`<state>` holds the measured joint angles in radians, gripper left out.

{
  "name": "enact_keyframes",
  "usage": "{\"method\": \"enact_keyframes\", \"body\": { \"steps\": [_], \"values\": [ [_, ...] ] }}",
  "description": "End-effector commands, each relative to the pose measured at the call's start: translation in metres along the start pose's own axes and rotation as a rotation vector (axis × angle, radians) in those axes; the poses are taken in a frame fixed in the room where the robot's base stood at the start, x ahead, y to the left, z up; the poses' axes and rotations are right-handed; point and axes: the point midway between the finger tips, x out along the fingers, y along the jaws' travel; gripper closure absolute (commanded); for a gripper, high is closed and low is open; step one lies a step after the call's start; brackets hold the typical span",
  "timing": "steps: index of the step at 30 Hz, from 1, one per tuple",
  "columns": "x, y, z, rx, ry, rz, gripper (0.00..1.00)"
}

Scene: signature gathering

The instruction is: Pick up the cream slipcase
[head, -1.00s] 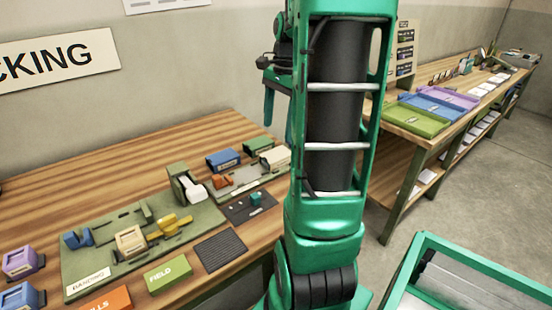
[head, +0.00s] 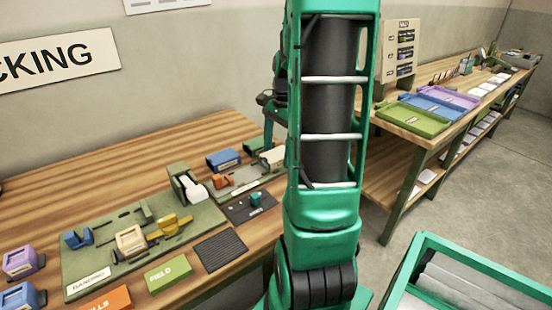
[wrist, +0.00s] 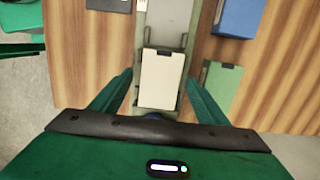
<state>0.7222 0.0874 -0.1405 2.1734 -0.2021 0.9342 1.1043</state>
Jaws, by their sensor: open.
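The cream slipcase (wrist: 161,82) lies in the middle of the wrist view, on a grey-green holder with low side posts. In the head view, the part of the cream slipcase (head: 273,155) that shows is beside my arm, at the right end of the bench; the rest is hidden. My gripper (wrist: 160,75) is open, with one green finger on each side of the slipcase in the picture. I see gaps between the fingers and its sides. How far above it the fingers are, I cannot tell.
A blue box (wrist: 236,16) and a green box (wrist: 220,82) lie to the right of the slipcase. The wooden bench (head: 120,160) also bears a banding board (head: 80,270) with several boxes. A second table with green, blue and purple trays (head: 412,117) stands at the right.

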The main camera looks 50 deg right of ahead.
Motion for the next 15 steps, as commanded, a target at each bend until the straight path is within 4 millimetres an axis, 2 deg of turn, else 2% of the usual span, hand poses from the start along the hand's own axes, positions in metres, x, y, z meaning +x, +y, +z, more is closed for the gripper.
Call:
{"method": "enact_keyframes", "body": {
  "steps": [2, 7, 15],
  "values": [
    [-0.0002, 0.0000, 0.0000, 0.000, 0.000, 0.000, 0.34],
    [-0.0003, 0.0000, 0.0001, 0.000, 0.000, 0.000, 0.74],
    [-0.0007, -0.0001, 0.0001, 0.000, 0.000, 0.000, 0.75]
  ]
}}
